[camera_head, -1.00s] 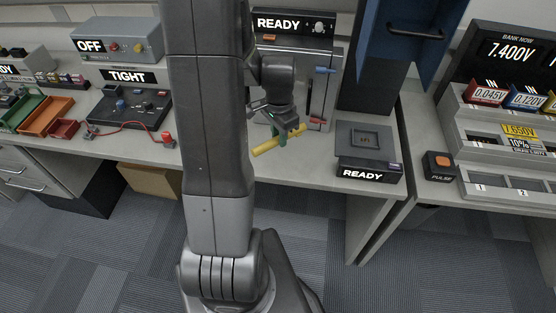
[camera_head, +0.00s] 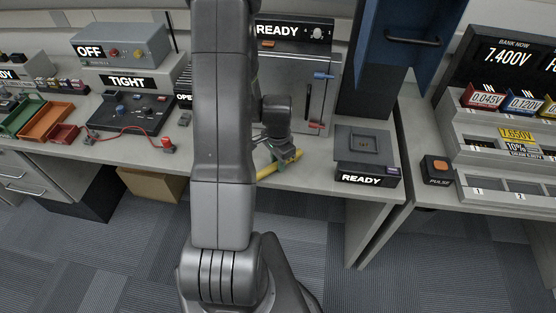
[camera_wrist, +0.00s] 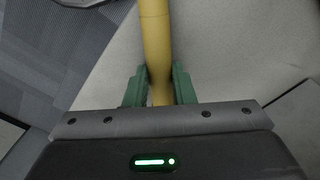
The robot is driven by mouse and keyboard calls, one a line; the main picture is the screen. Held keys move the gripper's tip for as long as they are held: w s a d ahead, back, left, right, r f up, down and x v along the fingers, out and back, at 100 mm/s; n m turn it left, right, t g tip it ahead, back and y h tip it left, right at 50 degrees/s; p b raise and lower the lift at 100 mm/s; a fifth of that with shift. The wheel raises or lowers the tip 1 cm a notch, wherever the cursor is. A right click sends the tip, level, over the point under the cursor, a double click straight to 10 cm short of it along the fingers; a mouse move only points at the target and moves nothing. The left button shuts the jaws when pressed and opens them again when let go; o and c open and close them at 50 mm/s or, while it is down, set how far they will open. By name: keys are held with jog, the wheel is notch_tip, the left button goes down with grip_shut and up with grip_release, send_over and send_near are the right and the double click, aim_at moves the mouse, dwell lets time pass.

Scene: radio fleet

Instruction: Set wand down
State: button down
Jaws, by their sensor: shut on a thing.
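The wand is a yellow rod (camera_head: 291,161). It lies between the two green fingers of my gripper (camera_wrist: 159,88), which are shut on it. In the wrist view the wand (camera_wrist: 155,40) runs from the fingers out past the top of the picture, over the pale bench top. In the head view my gripper (camera_head: 279,152) is low at the front part of the bench, just left of the black READY block. I cannot tell whether the wand touches the bench. Part of the wand is hidden by the gripper.
The black READY block (camera_head: 369,178) with a square recess stands to the right. A READY cabinet (camera_head: 295,75) with blue and red levers stands behind. The bench (camera_head: 312,178) has some bare surface between them. A wired panel (camera_head: 130,112) stands to the left.

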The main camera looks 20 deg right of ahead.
jog(key=shift+f+b, duration=0.25)
jog(key=shift+b, duration=0.1)
jog(key=c, duration=1.2)
grip_release()
jog(key=shift+r, duration=0.1)
jog(key=shift+c, duration=0.2)
jog(key=shift+r+p, duration=0.1)
jog(key=shift+p, duration=0.35)
